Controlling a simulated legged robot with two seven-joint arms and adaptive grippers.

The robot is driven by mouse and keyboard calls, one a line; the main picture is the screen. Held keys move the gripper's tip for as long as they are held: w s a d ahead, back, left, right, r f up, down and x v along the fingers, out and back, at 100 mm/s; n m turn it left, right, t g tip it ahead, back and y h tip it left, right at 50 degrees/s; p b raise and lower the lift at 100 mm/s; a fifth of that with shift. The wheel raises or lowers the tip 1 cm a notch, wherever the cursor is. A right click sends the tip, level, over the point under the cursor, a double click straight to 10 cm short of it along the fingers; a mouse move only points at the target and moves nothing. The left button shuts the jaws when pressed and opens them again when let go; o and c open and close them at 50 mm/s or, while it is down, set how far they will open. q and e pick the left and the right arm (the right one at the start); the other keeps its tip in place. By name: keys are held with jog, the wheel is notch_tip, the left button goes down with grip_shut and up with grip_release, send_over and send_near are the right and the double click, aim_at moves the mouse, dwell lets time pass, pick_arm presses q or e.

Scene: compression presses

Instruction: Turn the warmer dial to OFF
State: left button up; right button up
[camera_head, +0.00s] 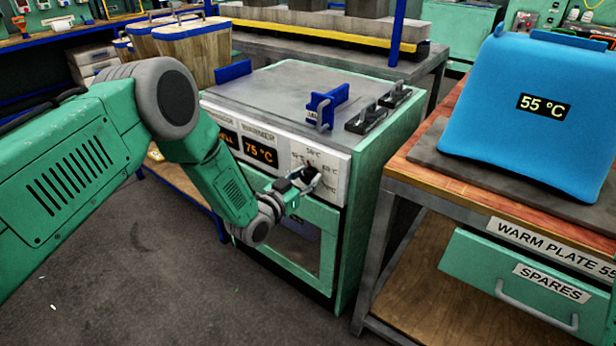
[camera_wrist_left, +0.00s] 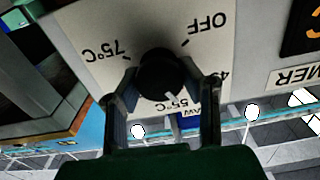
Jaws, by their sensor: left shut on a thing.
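The warmer dial (camera_wrist_left: 160,75) is a round black knob on a pale panel, upside down in the left wrist view. Labels OFF, 75°C, 55°C and a partly covered 45 stand around it. A small pale mark on the knob lies on the side of the 55°C label. My left gripper (camera_wrist_left: 163,92) is shut on the dial, one finger on each side. In the head view the dial (camera_head: 311,168) shows dark on the machine's front panel, partly hidden by my left gripper (camera_head: 303,182). The warmer display (camera_head: 260,151) reads 75 °C. My right gripper is out of view.
The green machine (camera_head: 362,237) has blue and black handles on top and a windowed door (camera_head: 293,245) below the panel. To its right, a bench (camera_head: 460,174) carries a blue block (camera_head: 515,145) reading 55 °C. Dark floor lies open in front.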

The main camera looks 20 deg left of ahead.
pick_arm(q)
jog(key=n, duration=0.2)
jog(key=f+n, duration=0.1)
jog(key=n, duration=0.1)
jog(key=shift+s+a+n, duration=0.1)
jog(key=shift+s+n, duration=0.1)
jog(key=shift+n, duration=0.2)
jog(key=n+b, duration=0.1)
jog(key=n, duration=0.3)
jog(key=shift+f+n+b, duration=0.1)
jog(key=shift+n+b, duration=0.2)
jog(key=n+b, duration=0.1)
jog(key=n, duration=0.3)
jog(key=shift+b, duration=0.4)
jog(key=shift+n+b, duration=1.1)
jog(key=shift+n, duration=1.4)
jog(key=o, duration=1.2)
jog(key=shift+w, duration=0.1)
jog(key=shift+r, duration=0.2)
jog(key=shift+a, duration=0.1)
